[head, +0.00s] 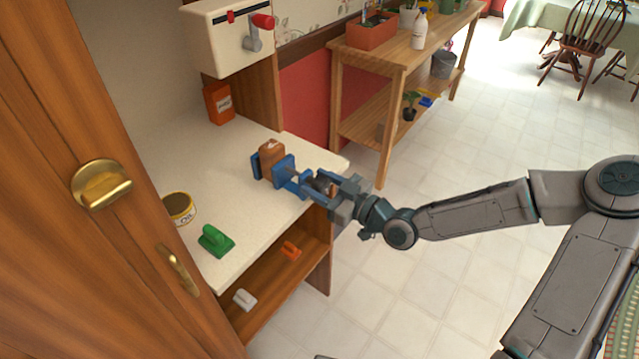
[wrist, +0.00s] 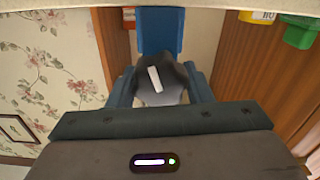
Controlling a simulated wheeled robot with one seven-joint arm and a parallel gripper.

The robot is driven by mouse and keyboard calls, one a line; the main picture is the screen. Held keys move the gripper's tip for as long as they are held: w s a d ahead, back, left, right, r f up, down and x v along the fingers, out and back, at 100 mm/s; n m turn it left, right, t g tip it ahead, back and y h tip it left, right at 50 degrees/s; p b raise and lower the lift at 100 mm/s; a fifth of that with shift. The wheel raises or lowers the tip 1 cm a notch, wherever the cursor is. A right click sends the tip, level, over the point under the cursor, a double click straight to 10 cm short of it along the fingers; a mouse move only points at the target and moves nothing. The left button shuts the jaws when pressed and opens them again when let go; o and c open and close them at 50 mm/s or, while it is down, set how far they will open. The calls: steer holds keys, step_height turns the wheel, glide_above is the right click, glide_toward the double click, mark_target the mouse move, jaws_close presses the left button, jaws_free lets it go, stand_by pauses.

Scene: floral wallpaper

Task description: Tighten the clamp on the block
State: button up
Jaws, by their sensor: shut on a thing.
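The blue clamp (head: 287,170) sits at the right edge of the pale countertop. The brown block (head: 271,155) is upright between its jaws; I cannot tell how tightly they press on it. My gripper (head: 323,186) reaches in from the right and is shut on the clamp's dark handle. In the wrist view the dark grey handle (wrist: 170,92) has a white stripe, tilted slightly from vertical, and lies between my fingers. The blue clamp body (wrist: 160,30) shows beyond it. The block is hidden in the wrist view.
A wall box with a red-handled crank (head: 255,38) hangs behind. A wooden door (head: 90,250) stands at the left.

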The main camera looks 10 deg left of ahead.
steer(key=m+p, duration=0.1)
steer(key=m, duration=0.4)
steer(key=shift+w+d+m, duration=0.1)
steer(key=shift+w+m, duration=0.05)
steer(key=shift+m, duration=0.15)
steer(key=m, duration=0.5)
steer(key=shift+w+p, duration=0.1)
steer(key=shift+p, duration=0.2)
steer(key=shift+m, duration=0.3)
steer(key=o, duration=1)
steer(key=shift+d, duration=0.1)
steer(key=b+v, duration=0.1)
steer(key=v, duration=1.2)
steer(key=shift+s+d+b, duration=0.25)
steer(key=shift+d+b, duration=0.1)
